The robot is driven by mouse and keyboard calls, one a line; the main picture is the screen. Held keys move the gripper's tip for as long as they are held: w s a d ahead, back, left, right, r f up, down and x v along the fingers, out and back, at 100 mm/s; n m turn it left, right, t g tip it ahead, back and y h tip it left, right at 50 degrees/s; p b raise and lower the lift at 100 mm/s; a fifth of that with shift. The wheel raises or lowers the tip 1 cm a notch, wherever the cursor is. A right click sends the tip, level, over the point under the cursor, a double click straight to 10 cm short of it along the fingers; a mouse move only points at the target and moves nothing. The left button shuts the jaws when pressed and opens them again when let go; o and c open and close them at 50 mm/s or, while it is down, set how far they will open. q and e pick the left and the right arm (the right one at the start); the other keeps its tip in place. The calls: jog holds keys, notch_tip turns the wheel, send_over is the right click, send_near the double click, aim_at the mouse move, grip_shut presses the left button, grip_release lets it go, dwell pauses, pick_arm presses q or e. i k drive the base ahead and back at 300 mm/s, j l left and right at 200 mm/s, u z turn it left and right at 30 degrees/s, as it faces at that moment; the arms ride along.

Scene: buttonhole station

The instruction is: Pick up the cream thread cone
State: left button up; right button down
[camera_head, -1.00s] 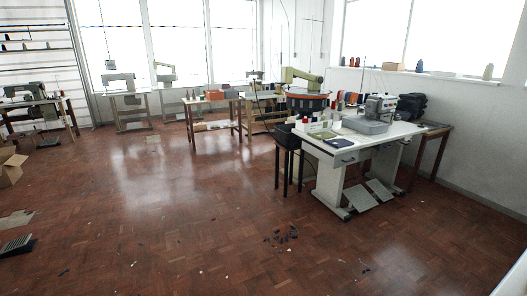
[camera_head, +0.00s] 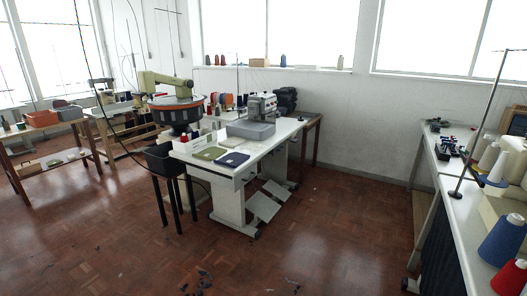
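Pale thread cones stand on the long bench at the right edge: one whitish cone (camera_head: 489,156) and another pale cone (camera_head: 498,168) just in front of it. A small cream cone (camera_head: 340,63) also stands on the window sill at the back. At this distance I cannot tell for sure which of the pale cones is cream rather than white. A blue cone (camera_head: 503,241) and a red cone (camera_head: 509,279) stand nearer on the same bench. Neither of my grippers is in view.
The right bench (camera_head: 455,211) carries a thin metal stand (camera_head: 480,130) and small dark parts. The floor (camera_head: 330,235) between table and bench is mostly clear.

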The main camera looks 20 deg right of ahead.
aim_at(496, 176)
jog(key=i+l+z, duration=0.2)
jog(key=i+z, duration=1)
jog(key=z, duration=0.15)
jog(key=i, duration=1.65)
jog(key=l+z, duration=0.05)
jog(key=l, duration=0.05)
